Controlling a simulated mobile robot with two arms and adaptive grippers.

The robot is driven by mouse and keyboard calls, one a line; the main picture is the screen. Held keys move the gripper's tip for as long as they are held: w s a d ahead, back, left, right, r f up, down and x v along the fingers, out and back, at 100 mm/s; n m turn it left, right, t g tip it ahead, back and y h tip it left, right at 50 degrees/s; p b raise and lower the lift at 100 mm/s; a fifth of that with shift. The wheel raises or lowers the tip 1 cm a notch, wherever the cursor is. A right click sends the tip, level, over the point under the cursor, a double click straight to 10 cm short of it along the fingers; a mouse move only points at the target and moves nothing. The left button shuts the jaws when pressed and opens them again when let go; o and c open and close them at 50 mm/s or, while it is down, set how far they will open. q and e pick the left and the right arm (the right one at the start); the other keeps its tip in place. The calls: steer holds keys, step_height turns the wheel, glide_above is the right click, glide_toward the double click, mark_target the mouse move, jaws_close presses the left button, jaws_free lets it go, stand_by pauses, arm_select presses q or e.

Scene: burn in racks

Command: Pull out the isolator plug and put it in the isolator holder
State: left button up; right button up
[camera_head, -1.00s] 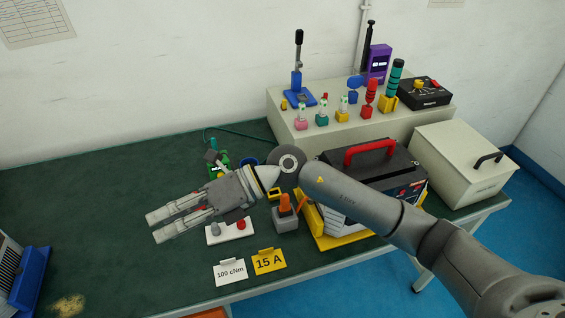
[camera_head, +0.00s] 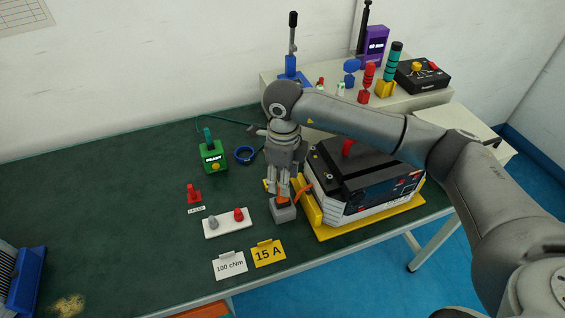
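My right gripper (camera_head: 279,190) points straight down over a grey block (camera_head: 285,214) near the table's front edge. An orange plug-like piece (camera_head: 282,200) shows in the top of this block, just under the fingertips and partly hidden by them. Whether the fingers grip it is too small to tell. A small red upright piece (camera_head: 193,193) stands on a base behind an unreadable label. A white plate (camera_head: 239,226) carries a grey knob and a red knob. I cannot tell for certain which pieces are the isolator plug and holder. My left gripper is out of view.
The black and white unit (camera_head: 365,180) on a yellow tray stands right of the gripper, close to my arm. A green device (camera_head: 213,155) and blue ring (camera_head: 244,155) lie behind left. Cards (camera_head: 229,265) stand in front. The green table's left middle is clear.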

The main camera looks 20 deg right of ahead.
steer(key=shift+f+p, duration=0.55)
steer(key=shift+f, duration=2.55)
jaws_close()
